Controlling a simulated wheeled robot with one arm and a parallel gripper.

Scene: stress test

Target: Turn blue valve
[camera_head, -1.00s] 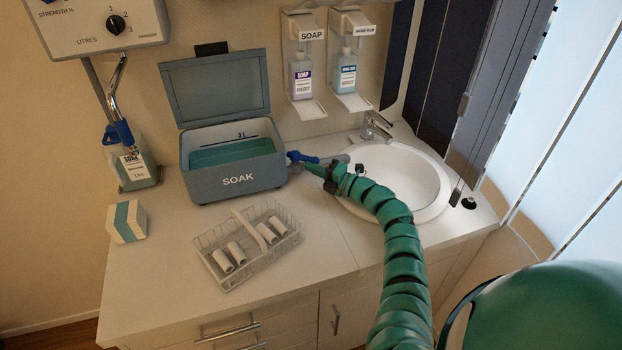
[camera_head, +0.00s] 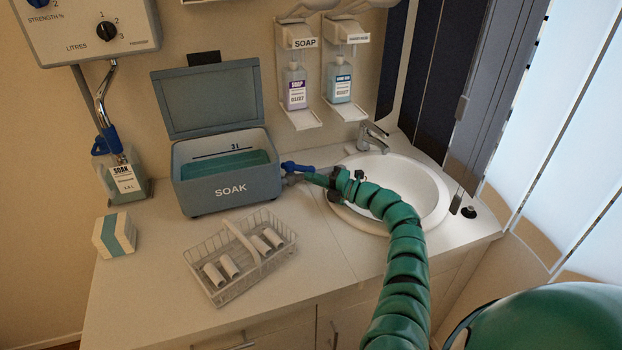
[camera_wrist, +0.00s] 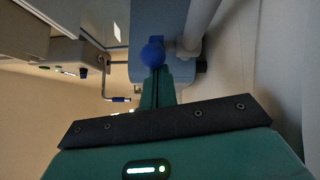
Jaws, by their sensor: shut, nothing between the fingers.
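The blue valve (camera_head: 297,167) is a small lever on the right side of the grey SOAK tank (camera_head: 228,196), near its lower right corner. My gripper (camera_head: 312,178) is shut and empty, with its tip close beside the valve, just below and right of the lever. In the wrist view, the rounded end of the blue valve (camera_wrist: 153,55) shows straight beyond the shut green fingers (camera_wrist: 157,86). I cannot tell whether they touch it. The tank's lid is open, and teal liquid is inside below a 3 L line.
The white sink (camera_head: 420,180) with its tap (camera_head: 372,137) lies right of the tank, under my arm. A wire basket (camera_head: 222,282) with several white rolls stands in front. A bottle (camera_head: 124,178) and small box (camera_head: 115,235) are at left. Soap dispensers (camera_head: 295,88) hang behind.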

